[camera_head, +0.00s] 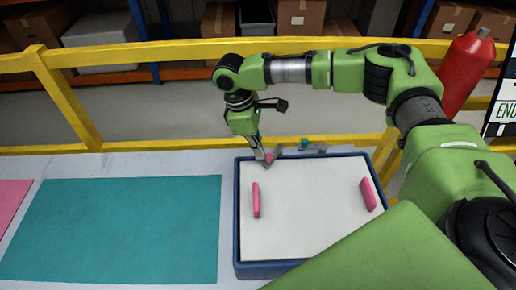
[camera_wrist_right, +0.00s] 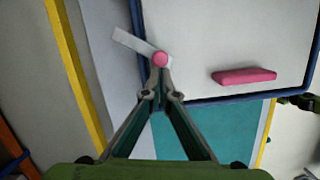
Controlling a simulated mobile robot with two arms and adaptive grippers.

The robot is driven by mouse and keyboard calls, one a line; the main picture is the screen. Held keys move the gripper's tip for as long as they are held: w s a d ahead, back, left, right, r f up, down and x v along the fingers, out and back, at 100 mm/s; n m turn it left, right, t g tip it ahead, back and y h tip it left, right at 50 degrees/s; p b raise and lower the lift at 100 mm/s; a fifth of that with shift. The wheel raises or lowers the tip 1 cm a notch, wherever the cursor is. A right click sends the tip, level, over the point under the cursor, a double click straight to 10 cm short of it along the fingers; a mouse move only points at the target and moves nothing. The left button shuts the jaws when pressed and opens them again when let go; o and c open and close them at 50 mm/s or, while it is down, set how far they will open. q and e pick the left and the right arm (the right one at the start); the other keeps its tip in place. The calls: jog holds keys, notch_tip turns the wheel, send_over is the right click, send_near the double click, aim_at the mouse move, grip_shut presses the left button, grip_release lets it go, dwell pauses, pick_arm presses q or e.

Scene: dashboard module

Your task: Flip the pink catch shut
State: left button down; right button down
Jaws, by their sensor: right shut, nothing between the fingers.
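The pink catch (camera_head: 268,157) is a small pink round knob on a grey bar, at the back left edge of a blue-rimmed box (camera_head: 237,225) with a white top. In the right wrist view the pink knob (camera_wrist_right: 160,59) sits at the end of the pale bar, which sticks out past the blue rim. My right gripper (camera_head: 262,155) points down at the catch with its fingers shut and empty. In the wrist view its fingertips (camera_wrist_right: 160,72) are right at the knob; I cannot tell if they touch it. My left gripper is not in view.
Two pink handles (camera_head: 256,200) (camera_head: 368,194) stand on the white top. A teal knob (camera_head: 304,144) with a grey bar is at the back edge. A teal mat (camera_head: 115,230) lies on the left. A yellow rail (camera_head: 180,150) runs behind the table.

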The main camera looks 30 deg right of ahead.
jog(key=shift+s+d+r+n+p, duration=0.15)
jog(key=shift+s+n+p, duration=0.4)
jog(key=shift+p, duration=0.65)
jog(key=n+p, duration=0.1)
jog(key=p, duration=0.1)
jog(key=s+d+n+p, duration=0.1)
jog(key=p, duration=0.2)
jog(key=s+n+t+p, duration=0.1)
jog(key=n+p, duration=0.1)
jog(key=shift+s+d+r+h+p, duration=0.15)
jog(key=shift+s+h+p, duration=0.15)
jog(key=shift+p, duration=0.1)
jog(key=shift+s+d+f+n+t+p, duration=0.3)
jog(key=shift+s+d+n+p, duration=0.1)
jog(key=shift+n+p, duration=0.6)
